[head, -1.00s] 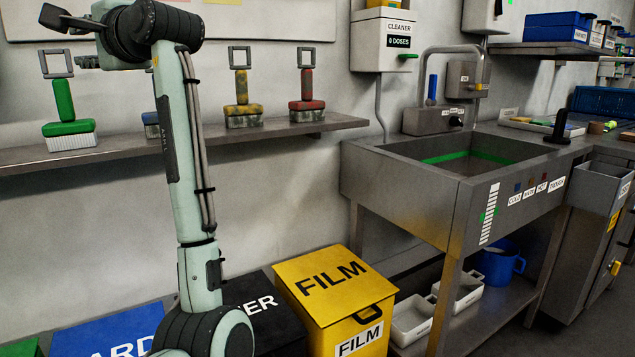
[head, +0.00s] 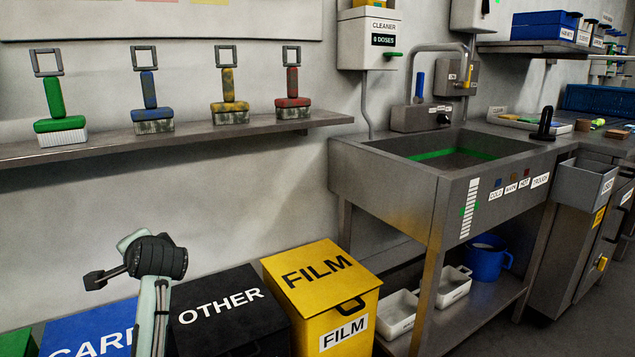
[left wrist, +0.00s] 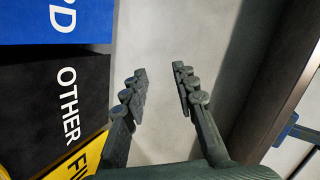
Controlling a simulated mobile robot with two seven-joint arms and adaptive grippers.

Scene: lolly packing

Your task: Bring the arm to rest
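My left arm (head: 154,290) shows in the head view at the bottom left, in front of the bins, with its dark joint below the brush shelf. Its gripper cannot be made out clearly there. In the left wrist view my left gripper (left wrist: 160,72) has its two dark fingers apart, with nothing between them. Bare grey surface shows beyond the fingertips. My right arm and right gripper are in neither view.
A blue bin (head: 75,325), black OTHER bin (head: 225,335) and yellow FILM bin (head: 320,255) stand along the wall. A wall shelf (head: 200,135) holds several coloured brushes. A steel sink (head: 390,185) stands at the right, with white trays and a blue jug (head: 487,262) below.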

